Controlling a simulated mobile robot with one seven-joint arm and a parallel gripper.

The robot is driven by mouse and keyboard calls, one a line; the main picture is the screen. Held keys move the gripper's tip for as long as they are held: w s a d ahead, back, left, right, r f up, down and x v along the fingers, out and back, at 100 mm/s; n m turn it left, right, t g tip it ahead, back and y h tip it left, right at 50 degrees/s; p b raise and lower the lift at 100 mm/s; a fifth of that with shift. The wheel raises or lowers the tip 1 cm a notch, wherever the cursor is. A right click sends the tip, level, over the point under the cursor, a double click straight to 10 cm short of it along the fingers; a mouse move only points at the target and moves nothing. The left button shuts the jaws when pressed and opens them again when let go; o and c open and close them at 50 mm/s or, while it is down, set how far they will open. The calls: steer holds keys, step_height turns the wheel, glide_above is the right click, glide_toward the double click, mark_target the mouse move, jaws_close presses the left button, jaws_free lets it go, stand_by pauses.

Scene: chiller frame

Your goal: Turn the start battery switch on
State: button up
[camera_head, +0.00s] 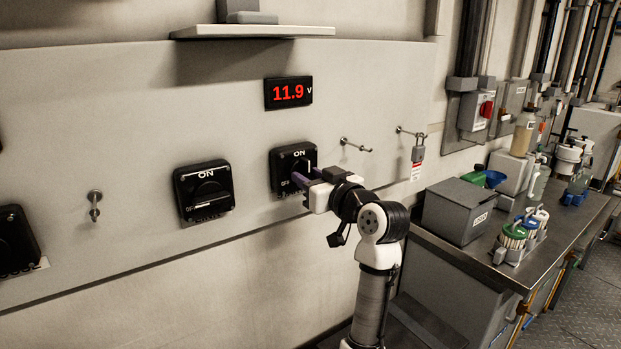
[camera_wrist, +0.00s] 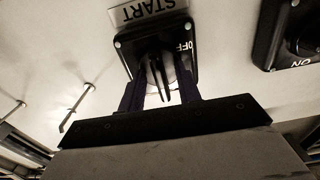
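The start battery switch (camera_head: 288,157) is a black square rotary switch on the wall panel, with ON at its top. In the wrist view the START label (camera_wrist: 149,11) appears upside down beside the switch plate, and OFF shows near one edge. My gripper (camera_head: 303,178) is at the front of this switch and partly hides it. In the wrist view its two dark fingers (camera_wrist: 160,95) stand either side of the knob's handle (camera_wrist: 161,77). Gaps show between the fingers and the handle, so the gripper looks open. The exact handle angle is hard to tell.
A second black switch (camera_head: 204,190) is to the left. A red display (camera_head: 288,93) above reads 11.9 V. Metal pegs (camera_head: 355,146) and a hanging padlock (camera_head: 418,153) stick out to the right. A bench (camera_head: 489,270) with a grey box (camera_head: 459,211) stands farther right.

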steer(key=b+v, duration=0.4)
steer(key=v, duration=0.9)
steer(key=shift+s+d, duration=0.25)
steer(key=shift+s, duration=0.1)
